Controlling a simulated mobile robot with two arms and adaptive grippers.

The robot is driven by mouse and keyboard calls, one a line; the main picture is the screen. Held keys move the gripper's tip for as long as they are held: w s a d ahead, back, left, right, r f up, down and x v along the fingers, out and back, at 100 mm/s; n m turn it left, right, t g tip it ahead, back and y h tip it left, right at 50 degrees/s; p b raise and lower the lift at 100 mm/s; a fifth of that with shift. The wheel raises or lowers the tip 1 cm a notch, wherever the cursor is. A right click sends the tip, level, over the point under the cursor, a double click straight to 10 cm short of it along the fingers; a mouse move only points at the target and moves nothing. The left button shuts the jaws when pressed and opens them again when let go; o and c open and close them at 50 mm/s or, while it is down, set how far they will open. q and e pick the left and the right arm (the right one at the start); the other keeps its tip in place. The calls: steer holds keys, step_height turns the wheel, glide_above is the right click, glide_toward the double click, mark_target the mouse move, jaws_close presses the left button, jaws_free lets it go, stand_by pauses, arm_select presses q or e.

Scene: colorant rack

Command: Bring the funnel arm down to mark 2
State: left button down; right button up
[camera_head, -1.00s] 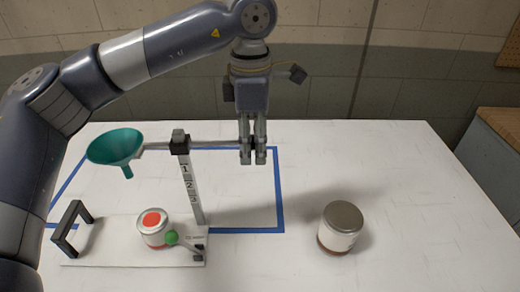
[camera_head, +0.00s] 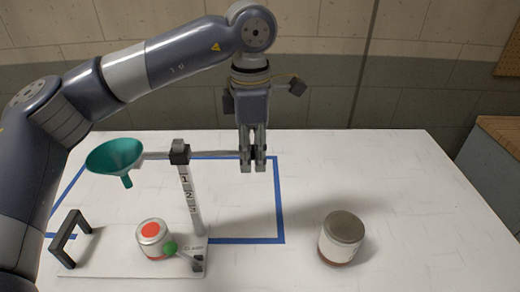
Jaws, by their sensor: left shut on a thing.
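The teal funnel (camera_head: 115,156) hangs at the left end of a thin horizontal arm. The arm's dark slider block (camera_head: 180,152) sits at the top of the white post (camera_head: 187,185), just above mark 1. Marks 2 and 3 are lower on the post. My left gripper (camera_head: 252,168) points down and is shut on the right end of the funnel arm (camera_head: 220,153), over the table. A lever with a green knob (camera_head: 170,248) is at the stand's base (camera_head: 105,262). My right gripper is not in view.
A white can with a red top (camera_head: 151,230) stands on the base, below and right of the funnel. A dark handle (camera_head: 70,236) rises at the base's left. A grey-lidded jar (camera_head: 342,236) stands apart at right. Blue tape (camera_head: 279,200) outlines an area.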

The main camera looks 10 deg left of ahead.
arm_select(q)
steer(key=shift+f, duration=0.1)
steer(key=shift+f+b, duration=0.8)
steer(key=shift+f, duration=0.2)
steer(key=shift+f+b, duration=0.8)
steer(key=shift+f, duration=0.25)
steer(key=shift+f+b, duration=0.75)
steer(key=shift+f, duration=0.3)
